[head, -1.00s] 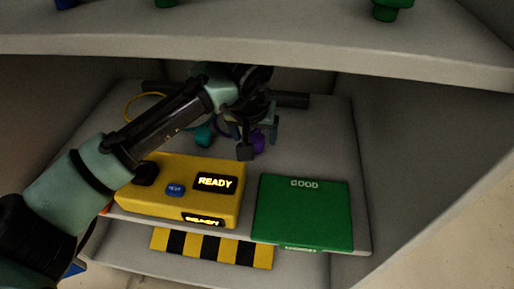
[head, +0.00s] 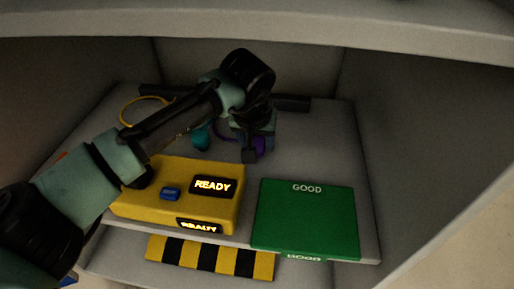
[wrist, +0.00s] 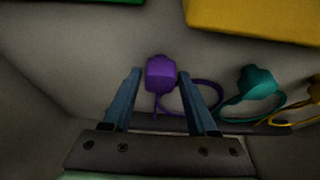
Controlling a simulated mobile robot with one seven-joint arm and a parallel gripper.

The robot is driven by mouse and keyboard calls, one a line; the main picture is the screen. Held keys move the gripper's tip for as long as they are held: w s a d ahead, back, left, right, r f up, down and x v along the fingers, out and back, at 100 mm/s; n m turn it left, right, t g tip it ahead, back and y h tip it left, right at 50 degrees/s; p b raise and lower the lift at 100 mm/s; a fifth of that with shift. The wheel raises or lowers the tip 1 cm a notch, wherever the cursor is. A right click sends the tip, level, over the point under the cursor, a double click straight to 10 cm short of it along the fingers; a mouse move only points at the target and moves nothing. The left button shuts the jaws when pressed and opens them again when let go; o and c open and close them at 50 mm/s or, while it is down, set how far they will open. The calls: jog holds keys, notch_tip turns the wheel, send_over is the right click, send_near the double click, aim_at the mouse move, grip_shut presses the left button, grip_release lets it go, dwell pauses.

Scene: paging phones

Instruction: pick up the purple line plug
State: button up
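The purple line plug (wrist: 160,74) lies on the shelf, with a thin purple cord looping to its right in the wrist view. My gripper (wrist: 159,76) is open, its two blue fingers on either side of the plug. A small gap shows between the plug and each fingertip. In the head view my gripper (head: 258,143) is low over the shelf behind the yellow box, and the purple plug (head: 260,144) is partly hidden by it.
A teal plug (wrist: 257,82) with its cord lies right of the purple one, and a yellow cord (wrist: 288,117) beyond it. A yellow box (head: 215,208) reading READY and a green GOOD pad (head: 306,222) stand in front. Shelf walls and an upper board (head: 300,28) enclose the space.

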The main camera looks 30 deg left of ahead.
grip_shut()
